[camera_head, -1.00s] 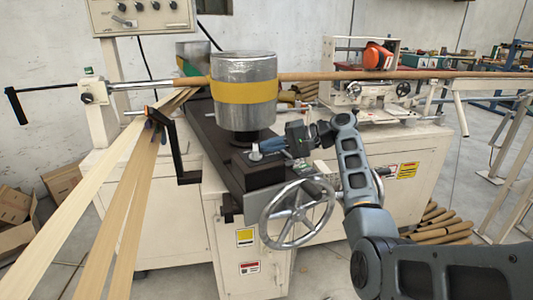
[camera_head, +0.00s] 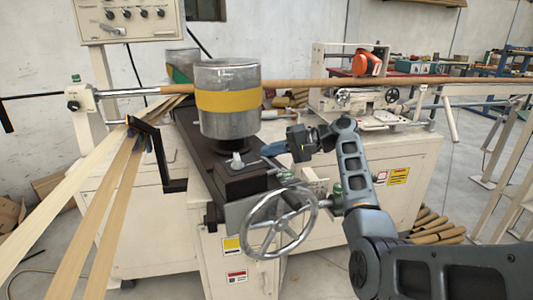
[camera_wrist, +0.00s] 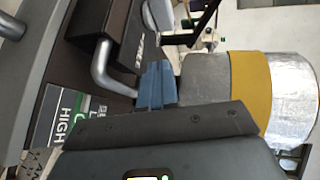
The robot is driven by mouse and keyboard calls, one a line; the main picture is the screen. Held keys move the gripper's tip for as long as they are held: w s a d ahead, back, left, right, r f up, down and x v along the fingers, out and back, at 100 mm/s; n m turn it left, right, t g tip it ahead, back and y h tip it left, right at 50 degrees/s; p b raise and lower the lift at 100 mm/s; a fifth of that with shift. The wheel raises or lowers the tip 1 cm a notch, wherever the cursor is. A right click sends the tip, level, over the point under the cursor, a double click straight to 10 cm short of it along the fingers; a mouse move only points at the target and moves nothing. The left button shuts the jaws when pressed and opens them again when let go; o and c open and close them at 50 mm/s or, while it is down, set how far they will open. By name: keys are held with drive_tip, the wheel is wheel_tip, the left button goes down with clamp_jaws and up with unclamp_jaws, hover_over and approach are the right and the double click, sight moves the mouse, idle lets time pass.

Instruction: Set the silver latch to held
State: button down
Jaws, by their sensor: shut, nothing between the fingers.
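A bent silver lever (camera_wrist: 106,68), which looks like the silver latch, stands on a dark panel in the wrist view. Its lower end runs close to my blue fingers. In the head view a thin silver bar (camera_head: 268,161) lies on the dark block beside a small pale post (camera_head: 237,160). I cannot tell whether this bar and the lever are one part. My gripper (camera_head: 272,149) is shut and empty just above the block, right of the post. In the wrist view my gripper (camera_wrist: 156,84) is beside the lever; contact cannot be told.
A metal drum with a yellow band (camera_head: 228,102) stands behind the block. A spoked handwheel (camera_head: 281,219) is in front, below my gripper. Pale strips (camera_head: 103,190) run down at left.

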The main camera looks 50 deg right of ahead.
drive_tip(key=s+d+r+b, duration=0.1)
drive_tip(key=s+d+r, duration=0.1)
drive_tip(key=s+d, duration=0.2)
drive_tip(key=shift+s+d+r, duration=0.15)
drive_tip(key=shift+d+r, duration=0.05)
drive_tip(key=shift+d, duration=1.05)
